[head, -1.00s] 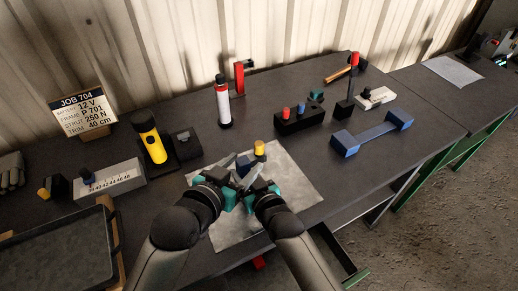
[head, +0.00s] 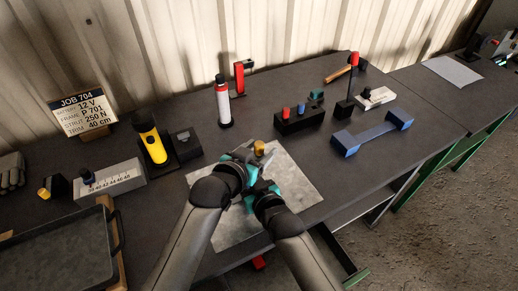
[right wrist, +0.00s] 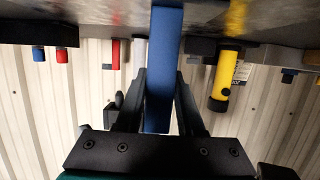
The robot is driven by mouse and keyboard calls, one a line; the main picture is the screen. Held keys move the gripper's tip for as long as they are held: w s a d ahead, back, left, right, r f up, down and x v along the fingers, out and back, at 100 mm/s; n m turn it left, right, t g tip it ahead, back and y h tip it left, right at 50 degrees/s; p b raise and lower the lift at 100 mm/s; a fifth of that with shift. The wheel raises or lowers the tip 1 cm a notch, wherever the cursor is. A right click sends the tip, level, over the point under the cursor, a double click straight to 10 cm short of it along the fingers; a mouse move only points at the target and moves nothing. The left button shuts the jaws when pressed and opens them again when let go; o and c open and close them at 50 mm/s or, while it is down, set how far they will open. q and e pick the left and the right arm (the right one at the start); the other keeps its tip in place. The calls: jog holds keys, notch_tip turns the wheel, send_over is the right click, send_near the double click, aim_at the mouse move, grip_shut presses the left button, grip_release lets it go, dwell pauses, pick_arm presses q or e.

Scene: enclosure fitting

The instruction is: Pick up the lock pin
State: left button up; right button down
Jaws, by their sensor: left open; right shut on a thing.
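A yellow knob (head: 259,148), likely the head of the lock pin, stands over the grey metal sheet; its lower part is hidden. My left gripper (head: 246,156) is open, with its fingers right beside the knob; I cannot tell whether they touch it. My right gripper (head: 262,188) is just in front of the left one, its fingertips hard to make out in the head view. In the right wrist view, my right gripper (right wrist: 160,98) is shut on a blue bar (right wrist: 164,65). The left gripper hides that bar in the head view.
The grey sheet (head: 290,190) is bare on its right side. Behind stand a yellow torch (head: 151,140), a white-and-red bottle (head: 223,105) and a black block with coloured knobs (head: 298,122).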

pick_arm(q)
jog(key=x, duration=0.3)
grip_shut()
dwell(0.6)
